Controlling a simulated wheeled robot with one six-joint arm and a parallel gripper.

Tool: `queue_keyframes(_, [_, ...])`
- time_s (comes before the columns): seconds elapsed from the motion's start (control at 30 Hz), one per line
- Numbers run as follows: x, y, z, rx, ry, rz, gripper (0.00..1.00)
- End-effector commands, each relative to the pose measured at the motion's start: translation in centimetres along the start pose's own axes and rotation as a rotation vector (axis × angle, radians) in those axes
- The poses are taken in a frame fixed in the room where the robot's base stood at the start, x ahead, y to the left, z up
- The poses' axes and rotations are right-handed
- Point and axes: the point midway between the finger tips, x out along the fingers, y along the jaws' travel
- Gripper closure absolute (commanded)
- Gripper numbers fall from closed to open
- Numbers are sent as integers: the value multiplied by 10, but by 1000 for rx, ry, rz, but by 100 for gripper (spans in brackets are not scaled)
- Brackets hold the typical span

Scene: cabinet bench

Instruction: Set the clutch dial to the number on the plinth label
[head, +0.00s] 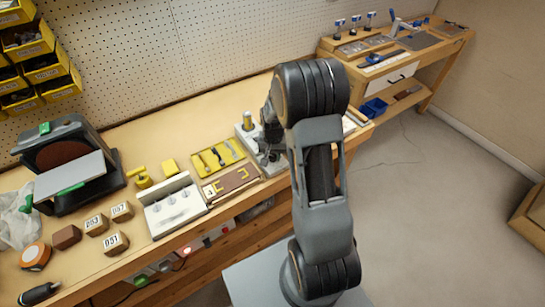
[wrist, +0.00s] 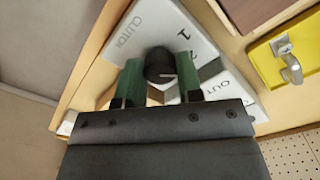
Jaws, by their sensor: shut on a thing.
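The clutch dial is a dark round knob (wrist: 160,62) with a light pointer line, on a pale plate (wrist: 150,18) marked CLUTCH. A large 1 and part of another mark show on the plate right of the knob. My gripper (wrist: 161,80) has its green fingers closed on either side of the knob. In the head view, my gripper (head: 268,150) is down at a grey-white fixture (head: 243,133) with a brass post, and my arm hides part of it.
A yellow tool tray (head: 217,157) and a brown board (head: 230,182) lie just left of the fixture. Farther left are a white block with knobs (head: 173,208) and numbered wooden blocks (head: 116,243). A pegboard (head: 190,45) stands behind the bench.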

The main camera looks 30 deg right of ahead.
Motion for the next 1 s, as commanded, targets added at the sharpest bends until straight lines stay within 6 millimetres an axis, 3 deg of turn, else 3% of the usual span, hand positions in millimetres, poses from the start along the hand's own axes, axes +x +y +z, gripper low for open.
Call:
queue_keyframes(0.6, [1, 0, 0, 530, 0, 0, 90])
queue_keyframes(1.0, [0, 0, 0, 696, 0, 0, 90])
